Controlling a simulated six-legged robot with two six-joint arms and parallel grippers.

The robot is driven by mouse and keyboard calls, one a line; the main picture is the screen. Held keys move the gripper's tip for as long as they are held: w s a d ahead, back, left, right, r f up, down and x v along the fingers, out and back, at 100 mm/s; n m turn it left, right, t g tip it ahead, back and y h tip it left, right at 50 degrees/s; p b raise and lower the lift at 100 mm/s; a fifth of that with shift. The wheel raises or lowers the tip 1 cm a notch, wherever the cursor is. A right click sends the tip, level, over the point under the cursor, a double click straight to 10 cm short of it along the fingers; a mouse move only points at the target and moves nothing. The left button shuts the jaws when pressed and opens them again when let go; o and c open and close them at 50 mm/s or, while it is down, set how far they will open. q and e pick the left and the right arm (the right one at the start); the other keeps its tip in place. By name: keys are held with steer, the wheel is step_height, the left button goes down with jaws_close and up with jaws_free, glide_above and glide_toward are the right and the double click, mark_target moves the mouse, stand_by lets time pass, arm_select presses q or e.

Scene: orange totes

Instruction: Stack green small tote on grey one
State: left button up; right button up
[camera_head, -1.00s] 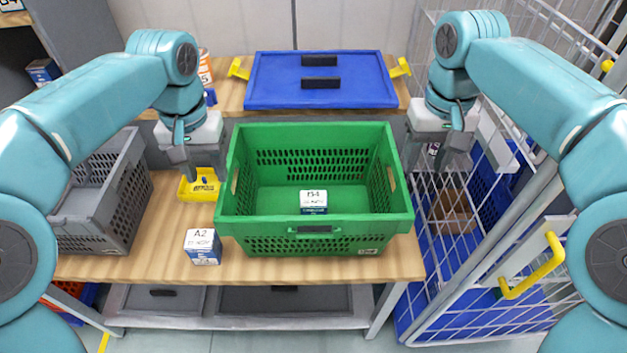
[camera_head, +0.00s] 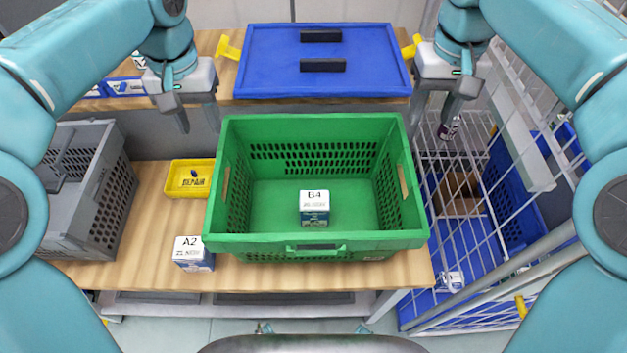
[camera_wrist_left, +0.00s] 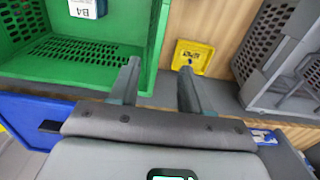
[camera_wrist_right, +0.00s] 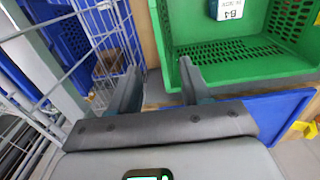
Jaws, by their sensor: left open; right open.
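The green tote (camera_head: 315,240) stands upright on the wooden table, with a small white-and-blue box labelled B4 (camera_head: 314,208) inside it. A grey tote (camera_head: 112,200) stands at the left of the table, apart from the green one. My left gripper (camera_head: 182,112) is open and empty, above and behind the green tote's left side. In the left wrist view its fingers (camera_wrist_left: 157,82) point between the green tote and the yellow bin. My right gripper (camera_head: 448,115) is open and empty beyond the tote's right rear corner. In the right wrist view its fingers (camera_wrist_right: 158,82) are beside the tote's wall.
A small yellow bin (camera_head: 190,190) and a box labelled A2 (camera_head: 193,253) lie between the totes. A wire cage trolley (camera_head: 500,215) stands close at the right.

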arm_select(q)
glide_above(217, 169)
steer(key=f, duration=0.4)
steer(key=shift+s+f, duration=0.1)
steer(key=shift+s, duration=0.1)
arm_select(e)
glide_above(411, 169)
step_height(411, 169, down, 4)
arm_select(q)
steer(key=f, duration=1)
steer(key=shift+w+f, duration=0.3)
arm_select(e)
step_height(411, 169, down, 11)
steer(key=shift+w+r, duration=0.1)
arm_select(q)
steer(key=shift+w+f, duration=0.1)
steer(key=shift+f, duration=0.25)
arm_select(e)
steer(key=shift+w+f, duration=0.1)
steer(key=shift+f, duration=0.3)
arm_select(q)
steer(key=shift+f, duration=0.2)
arm_select(e)
steer(key=shift+f, duration=0.2)
arm_select(q)
steer(key=shift+s, duration=0.2)
arm_select(e)
steer(key=shift+s, duration=0.2)
